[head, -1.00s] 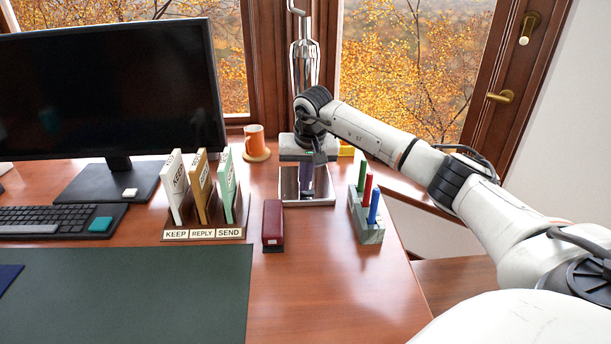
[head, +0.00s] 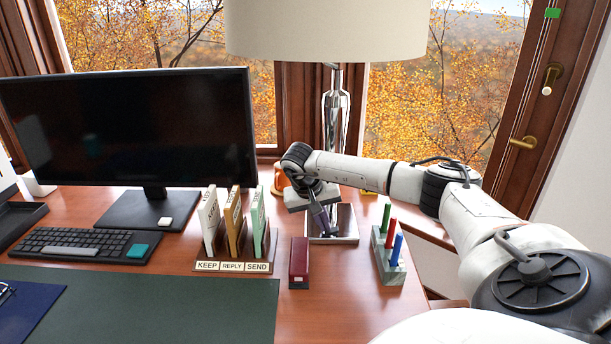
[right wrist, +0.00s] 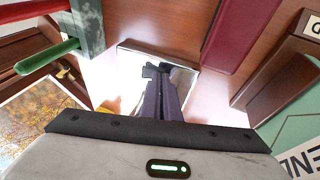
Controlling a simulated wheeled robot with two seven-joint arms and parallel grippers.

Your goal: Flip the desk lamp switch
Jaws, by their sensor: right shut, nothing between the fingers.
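The desk lamp has a cream shade (head: 326,28), a shiny chrome stem (head: 337,110) and a square mirror-like base (head: 345,226) at the back of the desk. The base also shows in the right wrist view (right wrist: 188,78). My right gripper (head: 325,231) is shut and empty, tilted down over the base in front of the stem. In the right wrist view its purple fingers (right wrist: 156,75) overlap the base; I cannot tell whether they touch it. I cannot make out the lamp switch. My left gripper is out of view.
A marble block with coloured pens (head: 388,262) stands right of the base. A dark red box (head: 299,262) and a card rack (head: 236,266) are to its left. An orange mug (head: 279,182) is behind my wrist. The monitor (head: 130,130) fills the left.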

